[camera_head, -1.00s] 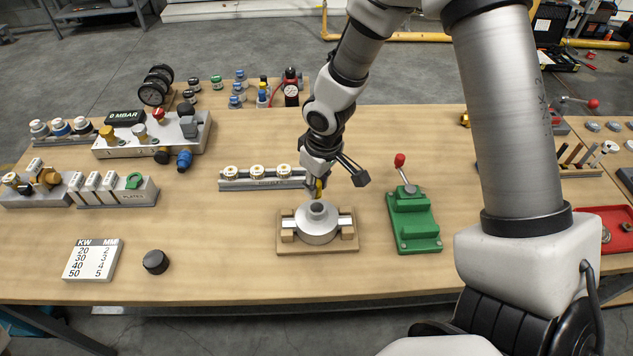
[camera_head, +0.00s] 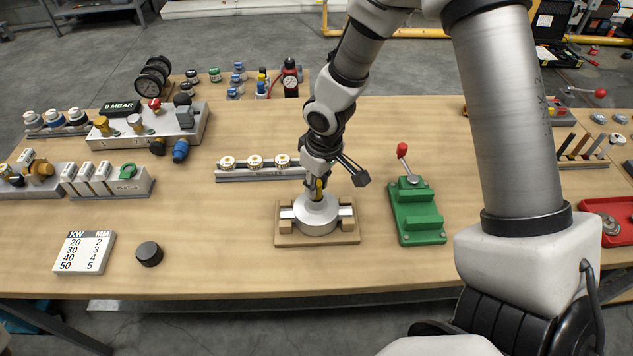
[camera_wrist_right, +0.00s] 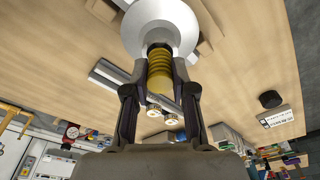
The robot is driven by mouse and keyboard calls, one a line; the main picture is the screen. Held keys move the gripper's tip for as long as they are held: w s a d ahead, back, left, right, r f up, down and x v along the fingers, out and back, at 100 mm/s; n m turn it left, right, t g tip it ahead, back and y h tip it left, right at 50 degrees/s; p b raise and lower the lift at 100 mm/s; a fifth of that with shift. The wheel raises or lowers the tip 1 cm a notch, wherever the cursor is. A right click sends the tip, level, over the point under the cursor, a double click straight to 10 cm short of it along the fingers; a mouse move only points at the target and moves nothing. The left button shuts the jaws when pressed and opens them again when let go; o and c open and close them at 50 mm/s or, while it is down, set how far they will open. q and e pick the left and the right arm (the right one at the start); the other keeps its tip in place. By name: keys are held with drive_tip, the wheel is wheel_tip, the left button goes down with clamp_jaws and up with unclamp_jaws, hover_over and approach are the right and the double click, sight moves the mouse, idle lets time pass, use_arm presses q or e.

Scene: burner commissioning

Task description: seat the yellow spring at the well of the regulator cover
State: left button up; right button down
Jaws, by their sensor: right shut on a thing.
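The regulator cover (camera_head: 316,220) is a round grey metal piece with a raised central well, lying in a wooden holder (camera_head: 287,240). My right gripper (camera_head: 320,188) is over it, shut on the yellow spring (camera_head: 319,193). In the right wrist view the spring (camera_wrist_right: 160,75) sits between the two fingers of the gripper (camera_wrist_right: 160,83), its far end against the middle of the cover (camera_wrist_right: 160,20). The spring lines up with the well, whose mouth is hidden by it. I cannot tell how far the spring is inside. My left gripper is not in view.
A green fixture with a red-knobbed lever (camera_head: 415,208) stands right of the holder. A grey rack (camera_head: 230,175) with several white-and-brass pieces is behind it. A black knob (camera_head: 149,254) and a number plate (camera_head: 84,252) lie at the left. The table between is clear.

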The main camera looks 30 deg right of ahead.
drive_tip(key=shift+f+b, duration=0.8)
drive_tip(key=shift+f, duration=0.15)
drive_tip(key=shift+r, duration=0.1)
drive_tip(key=shift+r+p, duration=0.9)
drive_tip(key=shift+s, duration=0.1)
drive_tip(key=shift+f+b, duration=1.05)
drive_tip(key=shift+b, duration=0.15)
drive_tip(key=shift+r+p, duration=0.95)
drive_tip(key=shift+r, duration=0.1)
